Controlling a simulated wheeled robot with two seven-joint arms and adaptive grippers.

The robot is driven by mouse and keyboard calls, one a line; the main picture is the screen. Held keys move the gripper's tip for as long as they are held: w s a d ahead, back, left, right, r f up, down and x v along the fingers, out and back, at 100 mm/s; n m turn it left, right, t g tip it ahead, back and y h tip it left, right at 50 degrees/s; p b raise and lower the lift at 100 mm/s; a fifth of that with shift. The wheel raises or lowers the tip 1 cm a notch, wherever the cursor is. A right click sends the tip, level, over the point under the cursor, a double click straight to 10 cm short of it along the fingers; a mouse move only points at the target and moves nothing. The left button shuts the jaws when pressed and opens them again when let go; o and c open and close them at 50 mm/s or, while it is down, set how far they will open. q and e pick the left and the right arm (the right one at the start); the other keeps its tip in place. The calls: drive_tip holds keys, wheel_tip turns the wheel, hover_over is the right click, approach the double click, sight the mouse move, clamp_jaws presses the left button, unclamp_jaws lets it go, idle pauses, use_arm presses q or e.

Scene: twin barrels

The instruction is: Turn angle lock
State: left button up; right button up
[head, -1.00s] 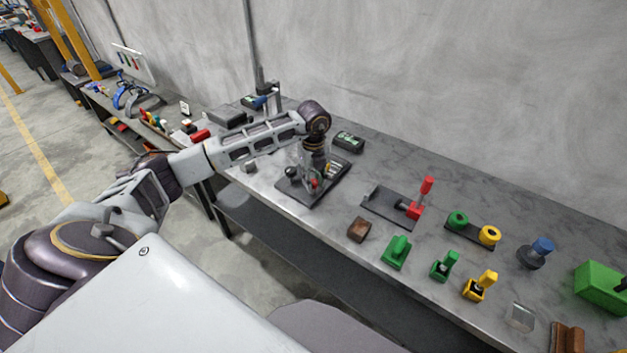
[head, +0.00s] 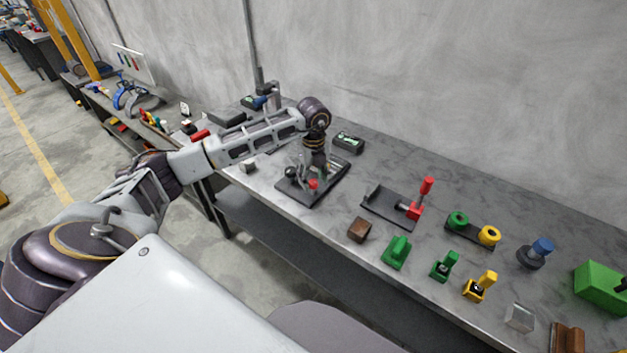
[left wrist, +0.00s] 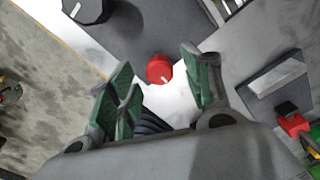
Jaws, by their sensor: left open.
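The device under my left gripper is a dark base plate (head: 328,191) on the bench, with a red knob (head: 313,184) and a black knob (head: 291,172). In the left wrist view the red knob (left wrist: 160,69) has a white mark and lies between and just beyond the fingertips. The black knob (left wrist: 88,10), also with a white mark, is at the top left. My left gripper (left wrist: 154,83) is open and points down over the plate, apart from the red knob as far as I can tell. It partly hides the plate in the head view (head: 311,172). No label names the angle lock. My right gripper is not in view.
To the right on the bench are a red-handled clamp (head: 416,205), a brown block (head: 359,229), green and yellow pieces (head: 397,251), and a blue-topped knob (head: 541,247). A dark box (head: 349,142) lies behind the gripper. A wall bounds the bench's back.

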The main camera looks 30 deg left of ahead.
sight(314, 182)
use_arm(q)
wheel_tip(314, 182, up, 11)
idle(0.6)
drive_tip(key=shift+d+f, duration=0.1)
idle(0.4)
